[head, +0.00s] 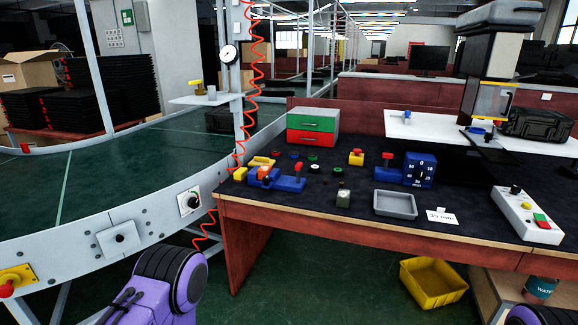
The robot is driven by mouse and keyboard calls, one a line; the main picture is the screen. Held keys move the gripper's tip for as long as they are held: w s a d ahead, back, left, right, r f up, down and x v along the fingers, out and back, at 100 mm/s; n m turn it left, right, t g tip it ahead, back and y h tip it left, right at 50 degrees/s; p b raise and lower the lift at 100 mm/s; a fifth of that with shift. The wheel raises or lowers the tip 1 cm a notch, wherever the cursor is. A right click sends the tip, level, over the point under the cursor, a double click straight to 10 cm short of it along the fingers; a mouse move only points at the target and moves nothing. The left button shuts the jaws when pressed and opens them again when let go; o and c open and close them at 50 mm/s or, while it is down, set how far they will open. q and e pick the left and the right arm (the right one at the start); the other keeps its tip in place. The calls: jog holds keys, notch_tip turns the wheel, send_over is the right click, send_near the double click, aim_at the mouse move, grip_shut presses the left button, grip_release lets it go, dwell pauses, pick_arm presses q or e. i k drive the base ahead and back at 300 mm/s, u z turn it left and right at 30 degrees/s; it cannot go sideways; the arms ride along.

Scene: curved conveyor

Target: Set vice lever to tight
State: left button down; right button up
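A small blue vice-like device (290,184) sits at the left front of the dark-topped workbench (330,208). A red-topped lever (299,169) stands up at its right end, and an orange part shows at its left end. The lever's exact setting is too small to read. A second blue fixture (388,175) with a red-topped upright handle stands farther right, beside a blue dial block (419,170). Only purple and black links of my arms show at the bottom left and bottom right corners. Neither gripper is in view, and both arm parts are well apart from the vice.
A curved conveyor (110,232) runs along the left. On the bench are a green-and-red drawer box (313,127), a grey tray (395,204) and a button box (527,213). A yellow bin (433,283) sits under the bench. A coiled red hose (246,90) hangs near the bench's left corner.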

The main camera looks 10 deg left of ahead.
aim_at(297, 168)
jog(key=u, duration=0.65)
jog(key=i, duration=1.4)
jog(key=z, duration=0.25)
